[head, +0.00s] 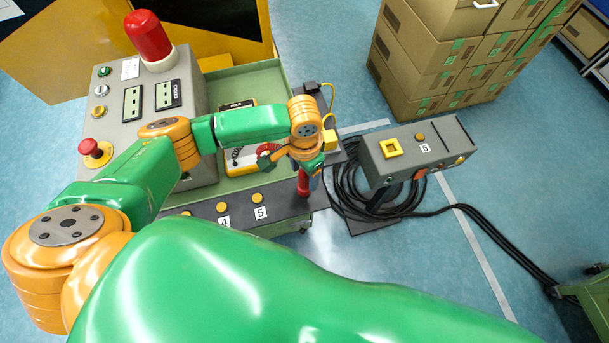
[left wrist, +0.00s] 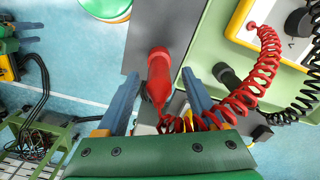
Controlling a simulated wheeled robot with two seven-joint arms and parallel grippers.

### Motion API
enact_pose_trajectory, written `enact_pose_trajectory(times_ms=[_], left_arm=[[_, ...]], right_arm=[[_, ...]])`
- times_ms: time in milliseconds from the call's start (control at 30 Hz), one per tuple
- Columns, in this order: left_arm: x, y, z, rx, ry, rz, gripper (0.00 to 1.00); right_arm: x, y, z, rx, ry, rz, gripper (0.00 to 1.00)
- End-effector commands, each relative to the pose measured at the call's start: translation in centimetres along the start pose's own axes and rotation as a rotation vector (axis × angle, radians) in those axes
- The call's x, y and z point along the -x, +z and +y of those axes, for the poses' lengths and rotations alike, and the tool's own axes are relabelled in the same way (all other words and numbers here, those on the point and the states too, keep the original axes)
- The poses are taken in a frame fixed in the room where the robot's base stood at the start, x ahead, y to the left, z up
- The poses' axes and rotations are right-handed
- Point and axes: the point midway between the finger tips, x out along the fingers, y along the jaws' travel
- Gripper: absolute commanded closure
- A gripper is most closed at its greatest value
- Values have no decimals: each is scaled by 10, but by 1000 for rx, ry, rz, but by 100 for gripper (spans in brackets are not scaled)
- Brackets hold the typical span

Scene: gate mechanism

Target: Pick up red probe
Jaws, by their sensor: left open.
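The red probe (left wrist: 158,72) stands in the dark grey panel at the right end of the green cart, and its lower part also shows in the head view (head: 303,184). A red coiled cord (left wrist: 262,75) runs from it to a yellow-and-white meter (left wrist: 242,22). My left gripper (head: 309,166) is at the probe; in the left wrist view its two blue-grey fingers (left wrist: 160,83) are open, one on each side of the probe. I cannot tell whether either finger touches it. My right gripper is not in view.
A black probe (left wrist: 228,74) with a black coiled cord is close beside the right finger. A grey control box with a red lamp (head: 149,37) stands at the left. Cardboard boxes (head: 420,60) stand behind.

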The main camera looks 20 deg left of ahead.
Motion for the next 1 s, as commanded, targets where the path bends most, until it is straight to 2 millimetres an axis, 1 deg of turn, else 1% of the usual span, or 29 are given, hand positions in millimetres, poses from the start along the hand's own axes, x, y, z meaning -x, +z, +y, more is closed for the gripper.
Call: enact_pose_trajectory(times_ms=[100, 133, 167, 200, 267, 300, 367, 400, 667, 767, 867, 933, 1000], left_arm=[[0, 0, 0, -1, 0, 0, 31], [0, 0, 0, -1, 0, 0, 34], [0, 0, 0, -1, 0, 0, 42], [0, 0, 0, -1, 0, 0, 53], [0, 0, 0, -1, 0, 0, 69], [0, 0, 0, -1, 0, 0, 80], [0, 0, 0, -1, 0, 0, 96], [0, 0, 0, -1, 0, 0, 100], [1, 0, 0, -1, 0, 1, 100], [5, -1, 0, -2, 0, 2, 100], [18, -1, 0, -3, 1, 3, 100], [32, -1, 1, -3, 1, 5, 100], [50, 4, 15, -8, 3, 6, 100]], right_arm=[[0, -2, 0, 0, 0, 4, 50], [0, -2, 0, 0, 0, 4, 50], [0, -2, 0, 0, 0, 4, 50], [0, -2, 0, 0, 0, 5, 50], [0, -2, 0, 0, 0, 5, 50], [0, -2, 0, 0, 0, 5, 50], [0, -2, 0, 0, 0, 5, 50], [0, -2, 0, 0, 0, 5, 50], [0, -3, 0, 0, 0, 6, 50], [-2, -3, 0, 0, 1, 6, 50], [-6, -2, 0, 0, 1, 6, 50], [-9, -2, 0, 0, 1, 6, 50], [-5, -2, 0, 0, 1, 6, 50]])
